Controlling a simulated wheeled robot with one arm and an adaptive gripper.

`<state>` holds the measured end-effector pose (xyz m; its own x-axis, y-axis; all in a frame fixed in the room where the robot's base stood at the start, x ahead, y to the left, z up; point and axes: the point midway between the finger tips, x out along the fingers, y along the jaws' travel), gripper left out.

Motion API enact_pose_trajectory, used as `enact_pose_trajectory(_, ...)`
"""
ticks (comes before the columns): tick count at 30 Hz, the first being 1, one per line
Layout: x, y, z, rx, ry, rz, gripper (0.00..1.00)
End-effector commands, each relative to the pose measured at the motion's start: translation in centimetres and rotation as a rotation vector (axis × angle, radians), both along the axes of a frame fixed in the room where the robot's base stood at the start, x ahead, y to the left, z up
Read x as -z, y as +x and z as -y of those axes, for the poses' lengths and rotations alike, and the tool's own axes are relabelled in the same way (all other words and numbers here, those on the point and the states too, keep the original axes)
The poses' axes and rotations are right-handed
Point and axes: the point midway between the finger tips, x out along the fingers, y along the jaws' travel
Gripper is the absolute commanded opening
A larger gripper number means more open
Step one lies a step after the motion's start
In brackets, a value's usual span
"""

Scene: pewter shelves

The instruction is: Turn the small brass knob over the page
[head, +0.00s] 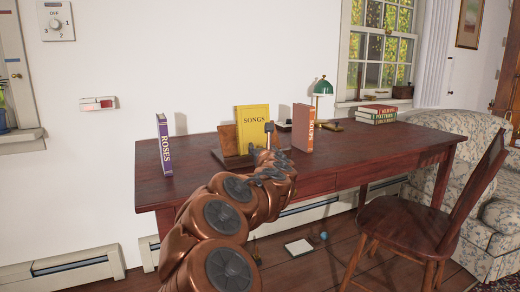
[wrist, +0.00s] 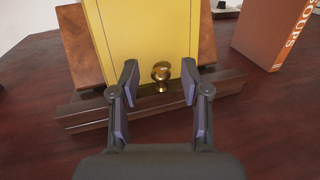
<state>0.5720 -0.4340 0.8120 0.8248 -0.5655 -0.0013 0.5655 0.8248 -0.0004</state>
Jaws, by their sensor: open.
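The small brass knob (wrist: 161,74) shows in the wrist view, standing in front of the lower part of the yellow book. The yellow SONGS book (head: 253,115) stands on a wooden book stand (head: 229,141) on the desk; the book also fills the upper middle of the wrist view (wrist: 135,40). My gripper (wrist: 158,83) is open, its two fingers on either side of the knob in the picture, with gaps to both. I cannot tell how far the fingertips are from the knob in depth. In the head view my arm hides the knob.
The orange-brown SOUPS book (head: 303,128) stands right of the stand, and the purple ROSES book (head: 164,145) stands at the desk's left. A green lamp (head: 323,88) and stacked books (head: 376,114) are farther back. A wooden chair (head: 410,222) stands at the desk's front right.

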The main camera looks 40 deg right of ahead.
Motion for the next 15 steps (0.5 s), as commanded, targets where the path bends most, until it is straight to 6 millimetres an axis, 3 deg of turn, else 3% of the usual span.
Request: enact_pose_trajectory(15,-0.1,-5.1,-3.5,0.001,-0.001,0.000,0.46)
